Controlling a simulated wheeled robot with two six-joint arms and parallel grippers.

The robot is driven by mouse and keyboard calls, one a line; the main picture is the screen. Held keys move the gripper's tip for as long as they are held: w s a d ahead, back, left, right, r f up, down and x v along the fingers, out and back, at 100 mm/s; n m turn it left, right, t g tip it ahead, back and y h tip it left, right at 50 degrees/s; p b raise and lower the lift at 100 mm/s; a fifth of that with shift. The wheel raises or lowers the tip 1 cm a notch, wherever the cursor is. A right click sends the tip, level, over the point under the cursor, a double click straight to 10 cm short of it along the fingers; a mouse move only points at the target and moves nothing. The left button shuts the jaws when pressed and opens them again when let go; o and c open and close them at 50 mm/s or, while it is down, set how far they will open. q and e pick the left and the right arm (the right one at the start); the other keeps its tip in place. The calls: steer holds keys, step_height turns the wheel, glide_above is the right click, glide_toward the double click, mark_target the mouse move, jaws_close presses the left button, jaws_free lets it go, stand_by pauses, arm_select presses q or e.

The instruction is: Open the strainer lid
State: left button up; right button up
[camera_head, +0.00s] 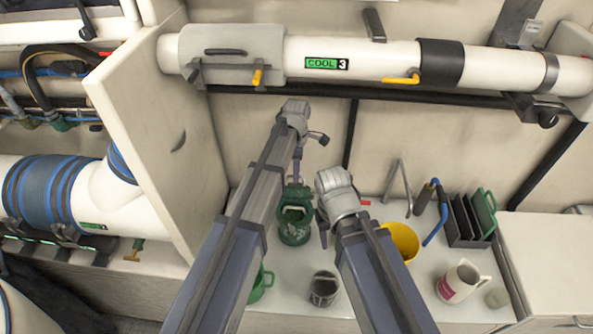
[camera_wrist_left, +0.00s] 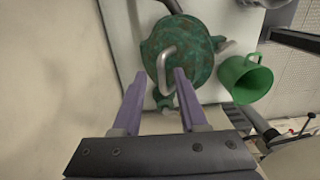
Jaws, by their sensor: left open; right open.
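The strainer (camera_head: 294,226) is a green, worn-looking body standing on the white counter between my two arms in the head view. In the left wrist view its round, mottled green lid (camera_wrist_left: 194,62) carries a bent grey metal handle (camera_wrist_left: 163,62). My left gripper (camera_wrist_left: 160,76) is open, with its two purple fingers on either side of the handle's lower end. I cannot tell whether they touch it. The lid looks shut. My right gripper (camera_head: 324,232) is open and empty, to the right of the strainer; its fingers are mostly hidden in the head view.
A dark cup (camera_head: 324,289), yellow bucket (camera_head: 404,240), white jug (camera_head: 460,281) and dark rack (camera_head: 466,222) are on the counter. A white pipe (camera_head: 385,60) runs above; a partition (camera_head: 150,120) stands left.

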step_height(320, 180, up, 8)
steer(key=p, duration=0.7)
steer(key=shift+p, duration=0.4)
steer(key=shift+f, duration=0.15)
